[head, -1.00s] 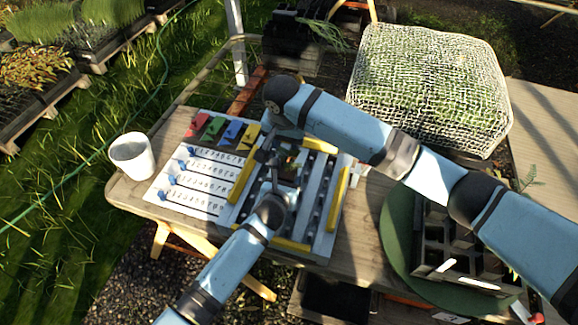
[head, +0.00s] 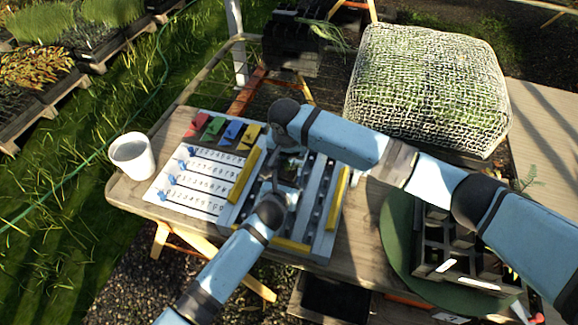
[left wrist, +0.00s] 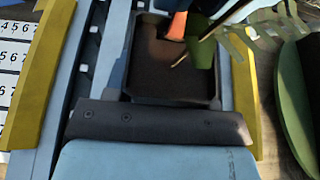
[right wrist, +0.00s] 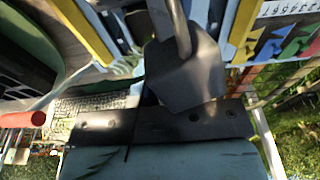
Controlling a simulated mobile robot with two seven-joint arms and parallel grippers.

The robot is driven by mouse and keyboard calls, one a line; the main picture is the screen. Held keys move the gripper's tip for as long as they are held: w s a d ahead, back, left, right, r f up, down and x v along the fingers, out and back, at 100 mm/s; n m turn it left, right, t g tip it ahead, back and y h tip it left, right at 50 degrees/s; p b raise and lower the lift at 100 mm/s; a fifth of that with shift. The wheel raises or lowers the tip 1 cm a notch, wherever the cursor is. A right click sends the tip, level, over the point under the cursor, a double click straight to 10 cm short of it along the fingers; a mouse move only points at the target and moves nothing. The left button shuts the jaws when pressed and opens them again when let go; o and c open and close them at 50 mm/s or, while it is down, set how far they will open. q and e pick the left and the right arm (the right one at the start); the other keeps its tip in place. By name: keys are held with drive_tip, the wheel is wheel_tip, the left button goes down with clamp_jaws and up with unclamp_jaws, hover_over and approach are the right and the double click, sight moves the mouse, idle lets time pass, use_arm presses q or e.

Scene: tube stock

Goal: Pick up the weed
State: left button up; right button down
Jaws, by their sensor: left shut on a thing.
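My left gripper (left wrist: 170,65) is over the blue-grey board (head: 330,200). It is shut on what looks like a dark square pot (left wrist: 172,98) of brown soil. A small green patch (left wrist: 200,55) and an orange one show at the pot's far side, too blurred to name. Pale green leaves (left wrist: 285,28) show beyond the pot, and a pale leafy strip (right wrist: 125,66) shows in the right wrist view; I cannot tell which is the weed. My right gripper (right wrist: 180,85) is above the board, close to the left one. A grey part with a rod covers its jaws.
A white cup (head: 132,157) stands at the table's left edge. Coloured clips (head: 230,131) and number strips lie beside the board. A netted green block (head: 428,85) is at the back right. A dark divided tray (head: 455,250) stands on a green disc (head: 397,235).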

idle(0.3)
wheel_tip(320, 180, up, 10)
drive_tip(key=shift+r, duration=0.1)
use_arm(q)
drive_tip(key=o, duration=1.1)
drive_tip(key=shift+s, duration=0.1)
drive_tip(key=v, duration=1.2)
